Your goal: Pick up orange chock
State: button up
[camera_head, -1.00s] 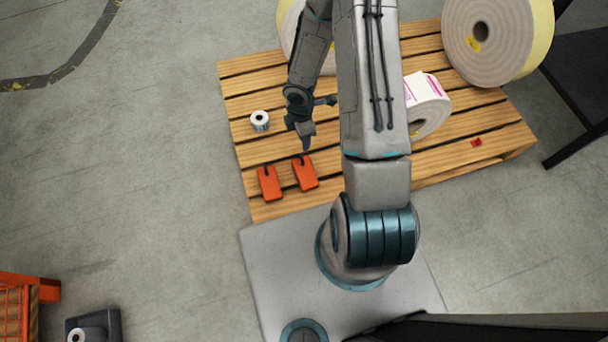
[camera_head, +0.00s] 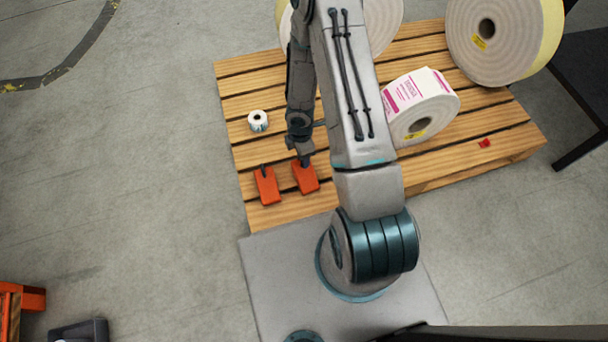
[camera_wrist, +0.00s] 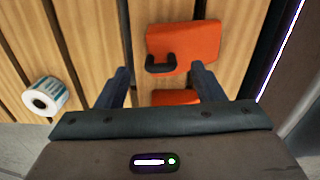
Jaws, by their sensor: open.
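Two orange chocks with dark handles lie side by side on the wooden pallet (camera_head: 238,100): a left one (camera_head: 267,187) and a right one (camera_head: 306,180). My gripper (camera_head: 303,158) points down at the upper end of the right chock and hides its handle. In the wrist view my gripper's two fingers (camera_wrist: 160,80) are spread apart with nothing held. One chock (camera_wrist: 195,45) shows whole just beyond the fingertips, its black handle towards them. The other chock (camera_wrist: 175,97) shows between the fingers, mostly hidden by the gripper body.
A small label roll (camera_head: 258,121) stands on the pallet left of my gripper; the wrist view shows it too (camera_wrist: 45,96). A white-pink label roll (camera_head: 425,105) and large rolls (camera_head: 495,40) stand to the right and back. A small red piece (camera_head: 484,143) lies at right.

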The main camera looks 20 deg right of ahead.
aim_at(305, 173)
notch_tip(305, 173, down, 3)
jog(key=shift+b, duration=0.75)
jog(key=shift+r, duration=0.1)
grip_shut()
